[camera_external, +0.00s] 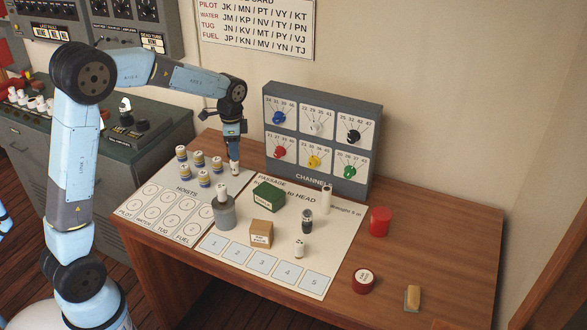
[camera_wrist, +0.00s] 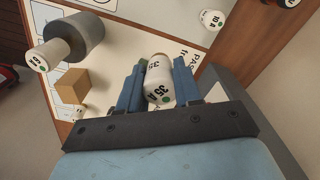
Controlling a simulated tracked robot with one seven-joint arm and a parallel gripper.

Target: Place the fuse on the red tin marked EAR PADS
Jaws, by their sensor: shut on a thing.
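My gripper (camera_external: 235,160) is shut on a white fuse marked 35 A (camera_wrist: 158,82), which sits between the two blue fingers in the wrist view. In the external view my gripper is over the back of the desk, just left of the channels panel, with the fuse's white end (camera_external: 235,171) below the fingers. A low round red tin with a white label on its lid (camera_external: 363,281) stands at the desk's front right. A taller red tin (camera_external: 380,221) stands behind it. I cannot read either tin's lettering, so which one is marked EAR PADS is unclear.
A grey cylinder (camera_external: 224,213) carries another white fuse (camera_external: 221,191). A green box (camera_external: 268,196), a cardboard box (camera_external: 261,233), a dark cylinder (camera_external: 307,221) and loose white fuses stand on the chart. The grey channels panel (camera_external: 373,119) rises behind. Bare wood surrounds the red tins.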

